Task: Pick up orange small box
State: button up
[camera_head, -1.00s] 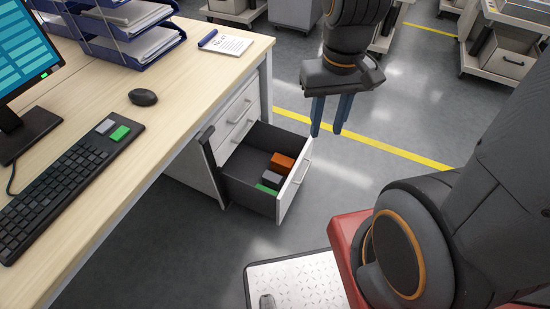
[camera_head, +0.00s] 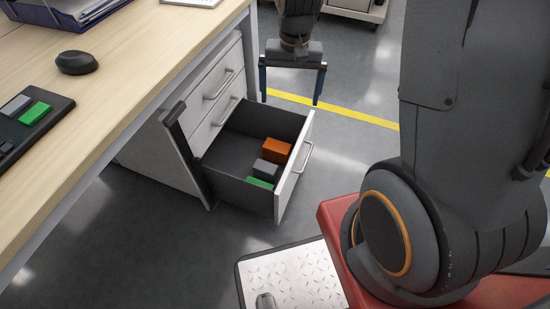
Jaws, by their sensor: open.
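The orange small box (camera_head: 276,150) lies inside the open drawer (camera_head: 232,186), near its front panel. A grey box (camera_head: 265,168) and a green box (camera_head: 260,183) lie in a row with it, nearer to me. My gripper (camera_head: 290,101) points down with its two blue fingers wide apart. It is open and empty, above and beyond the drawer in the picture, apart from the orange box.
The drawer's front panel (camera_head: 296,170) has a metal handle and stands upright beside the boxes. The wooden desk (camera_head: 122,70) overhangs at left, with a mouse (camera_head: 76,62) on it.

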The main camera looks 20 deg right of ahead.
jog(key=w+f+m+b, duration=0.1)
jog(key=w+f+b, duration=0.5)
jog(key=f, duration=0.5)
jog(key=w+f+m+b, duration=0.1)
jog(key=w+f+b, duration=0.45)
jog(key=f, duration=0.55)
jog(key=m+b, duration=0.2)
jog(key=b, duration=0.5)
send_over(277, 146)
notch_tip(277, 146, down, 14)
jog(key=shift+r, duration=0.1)
notch_tip(277, 146, down, 6)
jog(key=b, duration=0.3)
jog(key=shift+f, duration=0.25)
jog(key=shift+w+f+b, duration=0.1)
jog(key=shift+f+b, duration=1.85)
jog(key=shift+f, duration=0.85)
jog(key=shift+r, duration=0.1)
jog(key=c, duration=1)
